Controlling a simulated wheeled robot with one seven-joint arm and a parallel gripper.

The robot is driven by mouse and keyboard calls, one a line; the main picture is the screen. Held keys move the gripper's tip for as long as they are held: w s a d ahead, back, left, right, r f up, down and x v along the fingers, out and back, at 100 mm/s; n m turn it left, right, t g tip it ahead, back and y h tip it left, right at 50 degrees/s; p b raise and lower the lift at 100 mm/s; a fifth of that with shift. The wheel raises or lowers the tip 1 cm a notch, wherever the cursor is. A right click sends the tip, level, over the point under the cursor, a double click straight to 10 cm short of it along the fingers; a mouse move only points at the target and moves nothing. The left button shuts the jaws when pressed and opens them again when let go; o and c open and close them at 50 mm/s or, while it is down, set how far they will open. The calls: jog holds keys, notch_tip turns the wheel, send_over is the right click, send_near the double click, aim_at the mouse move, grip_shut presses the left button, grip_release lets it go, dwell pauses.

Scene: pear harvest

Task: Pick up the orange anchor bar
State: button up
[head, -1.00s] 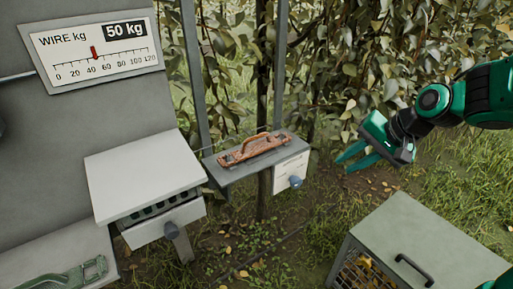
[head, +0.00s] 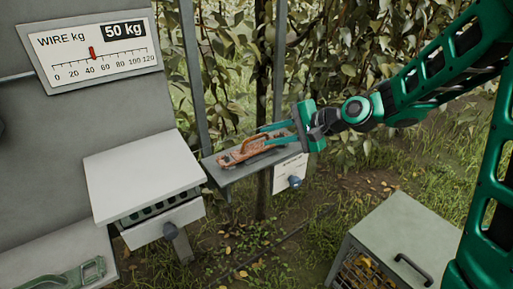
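The orange anchor bar (head: 240,152) lies on a small grey shelf (head: 222,177) fixed by the metal posts, in the middle of the head view. My green gripper (head: 262,137) reaches in from the right, with its two fingers pointing left over the bar's right half. The fingers are spread apart, and the gripper looks open. They partly cover the right end of the bar. I cannot tell whether they touch it.
A white-topped box with a knob (head: 145,175) stands left of the shelf. A green bar-like tool (head: 65,275) lies on a bench at lower left. A grey lidded crate with a handle (head: 420,235) stands at lower right. A wire gauge (head: 95,55) is at upper left, and foliage is behind.

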aim_at(256, 137)
jog(key=x, duration=0.5)
jog(key=shift+r, duration=0.15)
jog(key=shift+c, duration=0.4)
grip_shut()
jog(key=shift+r, duration=0.1)
